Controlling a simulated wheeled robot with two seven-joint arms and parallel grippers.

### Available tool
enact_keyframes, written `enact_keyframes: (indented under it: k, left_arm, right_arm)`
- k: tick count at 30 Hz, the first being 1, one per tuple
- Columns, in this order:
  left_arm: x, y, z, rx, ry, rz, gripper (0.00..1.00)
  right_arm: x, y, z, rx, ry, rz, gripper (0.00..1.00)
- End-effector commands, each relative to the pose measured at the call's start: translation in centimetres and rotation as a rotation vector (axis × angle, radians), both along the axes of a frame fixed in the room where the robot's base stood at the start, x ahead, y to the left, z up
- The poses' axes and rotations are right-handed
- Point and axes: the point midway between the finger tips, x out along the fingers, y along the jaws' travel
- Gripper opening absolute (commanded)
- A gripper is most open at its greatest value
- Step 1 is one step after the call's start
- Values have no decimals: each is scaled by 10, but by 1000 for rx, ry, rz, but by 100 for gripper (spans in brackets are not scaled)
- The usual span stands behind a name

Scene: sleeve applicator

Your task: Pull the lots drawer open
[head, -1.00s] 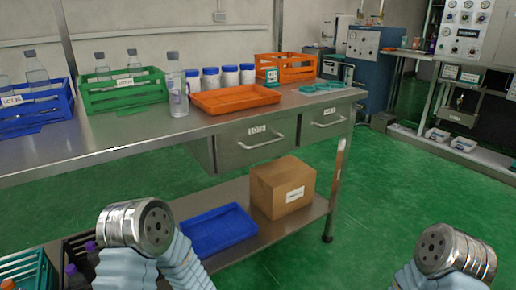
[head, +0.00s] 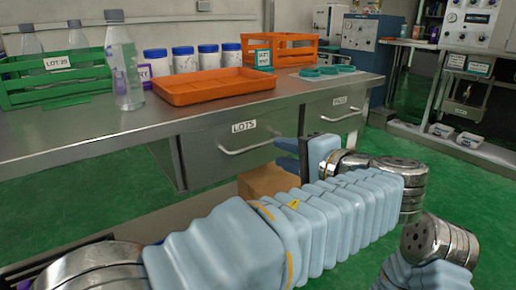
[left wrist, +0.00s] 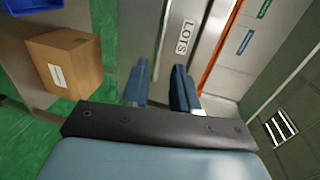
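The lots drawer (head: 215,152) is a grey metal front under the bench top with a "LOTS" label and a bar handle (head: 252,147). It looks closed. In the left wrist view its label (left wrist: 185,37) stands just beyond the fingertips, and the handle (left wrist: 161,42) runs upward between the lines of the fingers. My left gripper (head: 283,154) has blue fingers spread apart and empty. It is in front of the drawer, near the handle's right end in the head view. It also shows in the left wrist view (left wrist: 160,75). I cannot tell whether the fingertips reach around the handle. My right gripper is out of view.
A second drawer (head: 340,118) is to the right. The bench (head: 110,140) holds an orange tray (head: 205,88), a green crate (head: 50,85), bottles, blue-lidded jars and an orange crate (head: 285,52). A cardboard box (head: 262,181) sits below the drawer, partly hidden by my left arm.

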Motion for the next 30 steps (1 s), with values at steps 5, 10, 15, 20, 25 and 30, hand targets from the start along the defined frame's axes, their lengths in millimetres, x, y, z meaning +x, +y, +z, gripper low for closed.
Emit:
enact_keyframes:
  k: [5, 10, 15, 20, 25, 30]
  left_arm:
    - [34, 26, -10, 2, 2, 4, 29]
    - [58, 42, -16, 1, 2, 1, 29]
    - [71, 51, -19, 2, 3, -1, 29]
    - [74, 53, -19, 2, 2, -2, 29]
    - [73, 53, -19, 1, 3, -2, 27]
    - [73, 53, -19, 1, 3, -2, 1]
  right_arm:
    - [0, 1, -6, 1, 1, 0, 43]
    - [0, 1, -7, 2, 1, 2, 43]
    - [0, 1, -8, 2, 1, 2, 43]
    - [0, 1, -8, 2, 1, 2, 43]
    - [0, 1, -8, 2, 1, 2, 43]
    - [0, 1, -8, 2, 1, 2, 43]
